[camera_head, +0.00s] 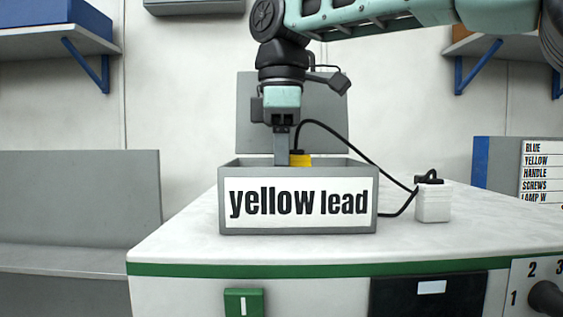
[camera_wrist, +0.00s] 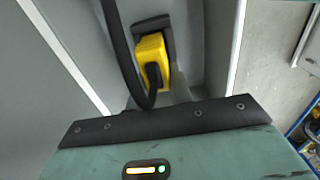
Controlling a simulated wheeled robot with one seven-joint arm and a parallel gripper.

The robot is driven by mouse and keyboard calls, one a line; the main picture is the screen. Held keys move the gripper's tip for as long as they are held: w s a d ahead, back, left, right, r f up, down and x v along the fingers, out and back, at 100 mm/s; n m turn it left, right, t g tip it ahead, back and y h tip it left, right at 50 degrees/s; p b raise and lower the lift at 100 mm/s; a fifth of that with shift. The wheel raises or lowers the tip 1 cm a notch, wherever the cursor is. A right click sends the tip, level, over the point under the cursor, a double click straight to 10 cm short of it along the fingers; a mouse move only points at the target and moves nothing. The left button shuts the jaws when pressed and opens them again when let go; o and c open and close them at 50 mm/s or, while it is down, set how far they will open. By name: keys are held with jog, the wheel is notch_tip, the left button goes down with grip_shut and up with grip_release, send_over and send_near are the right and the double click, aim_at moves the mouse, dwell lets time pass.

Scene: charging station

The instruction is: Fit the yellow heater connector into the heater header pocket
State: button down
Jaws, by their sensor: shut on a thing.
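The yellow heater connector (camera_head: 301,160) shows just above the front rim of a grey box (camera_head: 228,171) labelled "yellow lead". My gripper (camera_head: 287,158) reaches down into that box and is shut on the connector; the front wall hides its lower part. In the wrist view the yellow connector (camera_wrist: 150,50) sits against a dark finger pad, with a black cable (camera_wrist: 118,45) looping from it. In the head view the cable (camera_head: 345,143) arcs right to a small white block (camera_head: 432,203) on the bench. I cannot make out the heater header pocket in either view.
The grey box stands on a white bench top (camera_head: 480,225) with a green front edge, its lid (camera_head: 248,110) raised behind. The bench right of the white block is clear. A labelled board (camera_head: 541,170) stands at the right; a grey seat-like unit (camera_head: 80,200) is at the left.

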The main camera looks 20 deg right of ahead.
jog(key=shift+f+b, duration=0.55)
jog(key=shift+f, duration=0.3)
jog(key=c, duration=1.2)
grip_release()
jog(key=shift+r, duration=0.1)
jog(key=shift+o, duration=0.2)
notch_tip(320, 180, up, 12)
jog(key=shift+p, duration=0.9)
